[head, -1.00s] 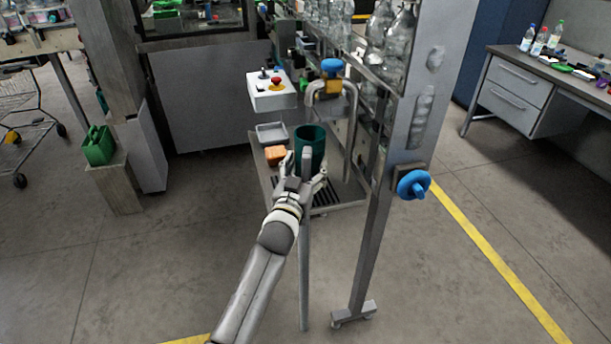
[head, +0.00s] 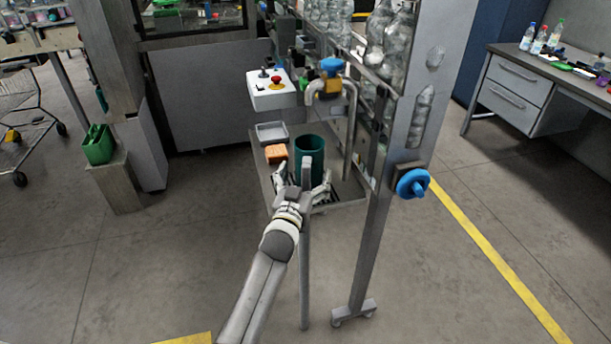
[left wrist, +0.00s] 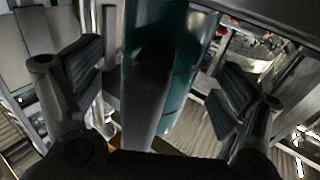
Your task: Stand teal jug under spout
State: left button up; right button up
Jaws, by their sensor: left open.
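The teal jug (head: 309,150) looks upright over the slatted tray (head: 348,203), open top up. In the picture it is left of the spout (head: 348,135), a bent metal pipe with a blue knob (head: 331,65). My left gripper (head: 302,186) is open at the jug's near side, fingers spread to either side of it. In the left wrist view the jug (left wrist: 180,75) shows between the spread fingers (left wrist: 158,95). A dark bar crosses in front of it; I cannot tell whether that is its handle. The jug's base is hidden. My right gripper is not in view.
An orange block (head: 276,152) and a small grey dish (head: 271,132) lie left of the jug. A white control box (head: 272,95) with a red button stands behind. A metal post with a blue handwheel (head: 412,184) is at right.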

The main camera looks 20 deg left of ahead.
pick_arm(q)
jog(key=shift+r, duration=0.15)
jog(key=s+b, duration=0.1)
jog(key=s, duration=1.1)
jog(key=shift+d+f, duration=0.3)
jog(key=shift+f, duration=0.15)
